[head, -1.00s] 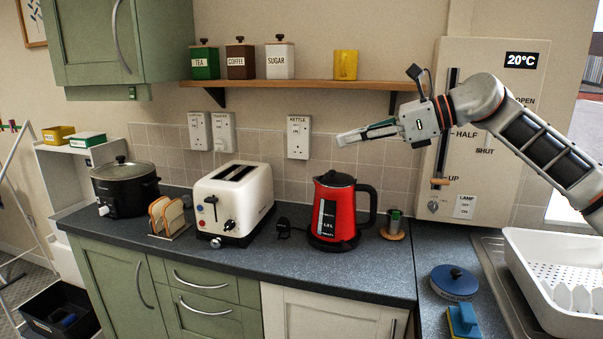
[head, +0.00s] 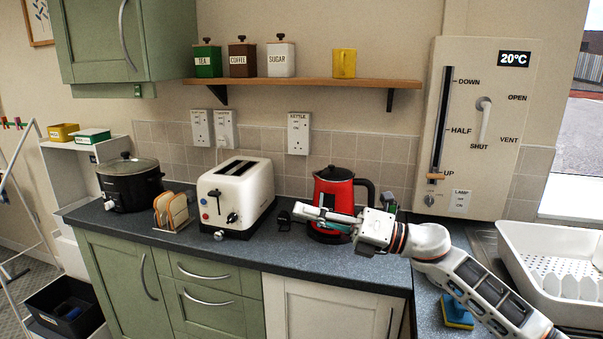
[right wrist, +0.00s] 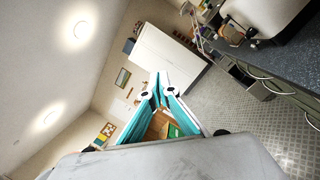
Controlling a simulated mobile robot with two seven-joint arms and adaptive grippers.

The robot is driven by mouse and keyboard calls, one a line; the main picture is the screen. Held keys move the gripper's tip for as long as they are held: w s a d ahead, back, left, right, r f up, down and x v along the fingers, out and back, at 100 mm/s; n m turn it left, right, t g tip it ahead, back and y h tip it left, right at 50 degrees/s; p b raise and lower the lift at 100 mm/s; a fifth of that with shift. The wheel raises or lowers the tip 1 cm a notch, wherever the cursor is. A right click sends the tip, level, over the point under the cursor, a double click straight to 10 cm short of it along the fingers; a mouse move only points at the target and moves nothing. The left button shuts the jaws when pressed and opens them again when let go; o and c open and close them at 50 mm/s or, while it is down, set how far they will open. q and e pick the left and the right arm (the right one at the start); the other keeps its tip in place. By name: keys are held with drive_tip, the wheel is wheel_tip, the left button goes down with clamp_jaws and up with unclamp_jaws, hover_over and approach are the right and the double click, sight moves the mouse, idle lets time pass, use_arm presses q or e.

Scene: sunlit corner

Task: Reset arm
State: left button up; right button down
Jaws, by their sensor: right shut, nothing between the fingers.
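My right gripper (head: 302,213) is low over the worktop in the head view, pointing left, with its fingers together and nothing between them. Its fingers and wrist pass in front of the lower part of the red kettle (head: 333,187); I cannot tell whether they touch it. In the right wrist view the teal-padded fingers (right wrist: 158,85) point out towards the room and the far wall. My right forearm reaches in from the lower right, over the worktop corner. My left gripper is in neither view.
A white toaster (head: 232,195), a toast rack (head: 171,210) and a black slow cooker (head: 129,183) stand left along the worktop (head: 240,254). A shelf with canisters is above. A wall panel (head: 510,130) has its slider knob at UP. A white dish rack (head: 545,250) is right.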

drive_tip(key=s+d+f+m+t+h, duration=0.2)
drive_tip(key=d+f+m+t+h, duration=0.15)
drive_tip(key=f+m, duration=0.55)
drive_tip(key=s+d+f+m+t+h, duration=0.3)
drive_tip(key=f+m+t, duration=0.1)
drive_tip(key=f+m, duration=0.45)
drive_tip(key=s+d+f+m+t+h, duration=0.2)
drive_tip(key=d+f+m+t+h, duration=0.15)
drive_tip(key=f+m, duration=0.5)
drive_tip(key=s+d+f+m+g+h, duration=0.2)
drive_tip(key=s+d+f+m, duration=0.1)
drive_tip(key=s+f, duration=0.4)
drive_tip(key=s+d+f+m+g+h, duration=0.2)
drive_tip(key=s+d+f+m, duration=0.1)
drive_tip(key=s+f, duration=0.5)
drive_tip(key=s+d+f+m+g+h, duration=0.1)
drive_tip(key=s+d+f+m+h, duration=0.1)
drive_tip(key=s+f+m, duration=0.3)
wheel_tip(320, 180, down, 3)
drive_tip(key=s+d, duration=0.1)
drive_tip(key=s, duration=0.1)
drive_tip(key=shift+s+f+g, duration=0.15)
drive_tip(key=shift+s+g, duration=0.15)
drive_tip(key=shift+g, duration=0.1)
